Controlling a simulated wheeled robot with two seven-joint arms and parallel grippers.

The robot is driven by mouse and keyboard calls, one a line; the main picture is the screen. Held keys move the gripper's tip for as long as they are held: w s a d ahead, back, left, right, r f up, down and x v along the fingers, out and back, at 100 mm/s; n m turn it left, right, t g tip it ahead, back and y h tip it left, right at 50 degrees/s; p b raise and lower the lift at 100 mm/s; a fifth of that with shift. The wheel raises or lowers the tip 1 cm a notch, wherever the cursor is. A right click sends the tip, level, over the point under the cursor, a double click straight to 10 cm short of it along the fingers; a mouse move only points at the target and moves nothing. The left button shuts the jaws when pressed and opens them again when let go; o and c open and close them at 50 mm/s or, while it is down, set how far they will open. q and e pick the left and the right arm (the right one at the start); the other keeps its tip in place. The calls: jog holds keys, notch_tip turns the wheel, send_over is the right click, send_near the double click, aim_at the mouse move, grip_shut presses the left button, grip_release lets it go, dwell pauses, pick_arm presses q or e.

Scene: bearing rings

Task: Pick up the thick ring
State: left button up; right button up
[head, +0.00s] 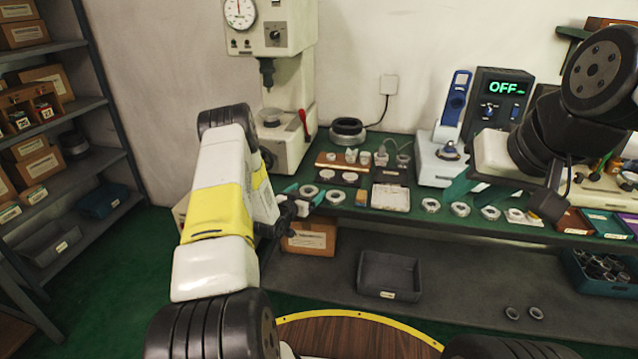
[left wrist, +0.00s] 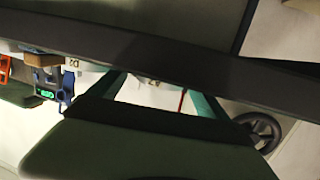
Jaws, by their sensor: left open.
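Several small metal rings lie in a loose row along the front of the green bench. Two are at the left, a ring (head: 308,190) and another (head: 335,197); others, such as one ring (head: 431,205) and another (head: 460,209), lie further right. I cannot tell which one is the thick ring. My left gripper (head: 304,194) is over the bench's left front edge, close to the two left rings, open, with no ring visibly held. Its teal fingers stand apart in the left wrist view (left wrist: 160,95). My right gripper (head: 482,187) is above the right rings, partly hidden by its arm.
A press (head: 270,30) with a red lever stands behind my left gripper. A black ring-shaped part (head: 347,130) lies at the back. A flat pale plate (head: 391,197), a box with an OFF display (head: 503,90) and coloured trays (head: 603,222) are on the bench. A grey bin (head: 388,275) sits below.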

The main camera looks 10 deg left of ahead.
pick_arm(q)
jog(key=c, duration=1.7)
jog(key=shift+r, duration=0.1)
jog(key=shift+c, duration=0.9)
jog(key=shift+r, duration=0.1)
